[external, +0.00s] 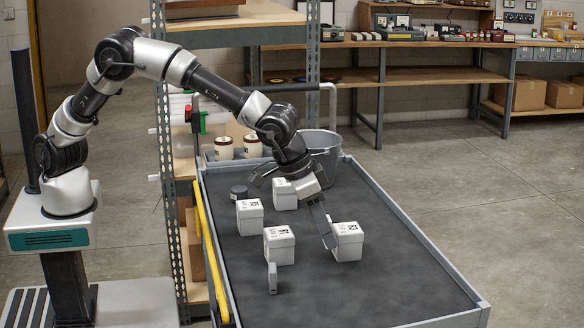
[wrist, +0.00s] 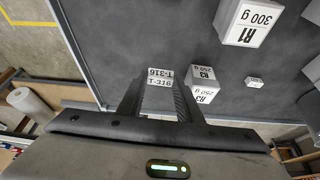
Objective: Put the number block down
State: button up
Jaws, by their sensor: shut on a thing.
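The number block (wrist: 160,78) is a small pale block marked T-316. It sits between the two fingers of my gripper (wrist: 160,100) in the wrist view, and the fingers are shut on it. In the external view my gripper (external: 328,238) points down over the dark top of the cart (external: 375,285), close beside the left face of a white lidded box (external: 347,242). The number block cannot be clearly made out there. Whether it touches the surface I cannot tell.
Other white boxes (external: 279,246) (external: 249,217) (external: 285,195) stand left of my gripper. A dark round tin (external: 239,191) and a grey bucket (external: 320,150) are farther back. The cart's front right is clear.

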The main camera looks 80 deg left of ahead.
notch_tip(320, 180, down, 10)
jog(key=shift+r+b, duration=0.25)
jog(key=shift+b, duration=0.35)
jog(key=shift+f, duration=0.1)
jog(key=shift+f, duration=0.15)
jog(key=o, duration=1)
jog(key=shift+o, duration=0.6)
jog(key=p+v, duration=0.2)
jog(key=v, duration=1.5)
jog(key=shift+r, duration=0.3)
